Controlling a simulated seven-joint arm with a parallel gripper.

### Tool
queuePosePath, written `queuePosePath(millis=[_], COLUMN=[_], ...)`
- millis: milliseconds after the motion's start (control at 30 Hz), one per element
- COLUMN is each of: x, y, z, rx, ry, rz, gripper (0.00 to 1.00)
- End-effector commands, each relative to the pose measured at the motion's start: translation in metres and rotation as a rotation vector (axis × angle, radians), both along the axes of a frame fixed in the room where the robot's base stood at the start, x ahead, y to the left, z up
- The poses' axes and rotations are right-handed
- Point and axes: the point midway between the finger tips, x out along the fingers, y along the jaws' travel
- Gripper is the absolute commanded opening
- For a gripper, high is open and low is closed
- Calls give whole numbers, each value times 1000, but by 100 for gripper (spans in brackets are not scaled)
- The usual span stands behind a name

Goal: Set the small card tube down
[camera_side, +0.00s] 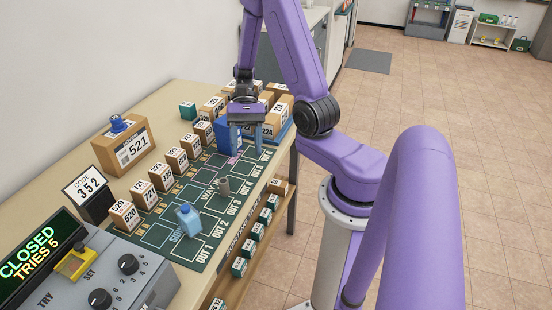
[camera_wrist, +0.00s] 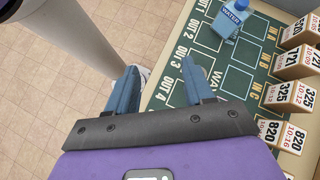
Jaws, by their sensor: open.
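A small grey-brown cylinder, which looks like the card tube (camera_side: 223,186), stands on the green sorting mat (camera_side: 163,237) by the word WAY in the side view. In the wrist view a bit of grey shows beside the right finger; I cannot tell if it is the tube. My gripper (camera_side: 229,142) is above the far part of the mat, beyond the tube and apart from it. Its blue fingers point down.
Numbered boxes (camera_side: 160,175) line the mat's left side. More boxes crowd the far end (camera_side: 277,122). A control panel (camera_side: 115,278) is at the near end.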

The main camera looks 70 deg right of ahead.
Motion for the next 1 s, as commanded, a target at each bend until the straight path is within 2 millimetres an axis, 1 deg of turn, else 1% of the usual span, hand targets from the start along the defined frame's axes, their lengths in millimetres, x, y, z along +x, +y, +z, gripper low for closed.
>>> queuePosePath(millis=[33, 100, 467, 767, 1000], x=[-1, -4, -23, -46, -70], y=[5, 12, 46, 72, 91], z=[3, 7, 26, 42, 56], rx=[-24, -52, -162, -205, -203], ry=[-25, -57, -252, -457, -649], rz=[80, 181, 690, 1101, 1414], gripper=[52, 52, 52, 52, 52])
